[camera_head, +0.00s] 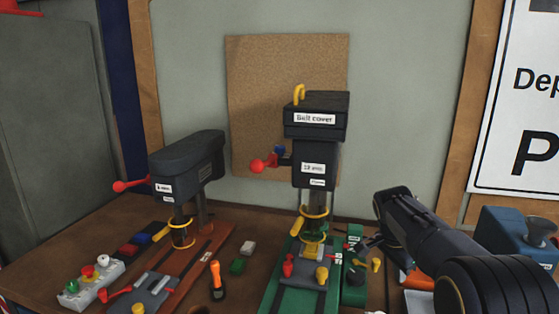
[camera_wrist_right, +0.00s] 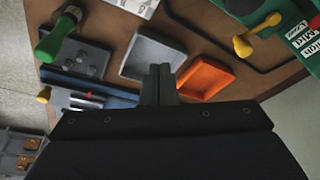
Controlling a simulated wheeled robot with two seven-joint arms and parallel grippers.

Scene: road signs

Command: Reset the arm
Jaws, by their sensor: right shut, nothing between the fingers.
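My right arm (camera_head: 440,240) comes in from the lower right in the head view. My left gripper is not in view.
A second drill press (camera_head: 185,170) stands at left on a brown base. A control box (camera_head: 90,283), an orange-handled screwdriver (camera_head: 217,280) and small blocks lie on the wooden bench (camera_head: 60,240). A blue machine (camera_head: 515,238) stands at right. A corkboard (camera_head: 250,100) hangs behind.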

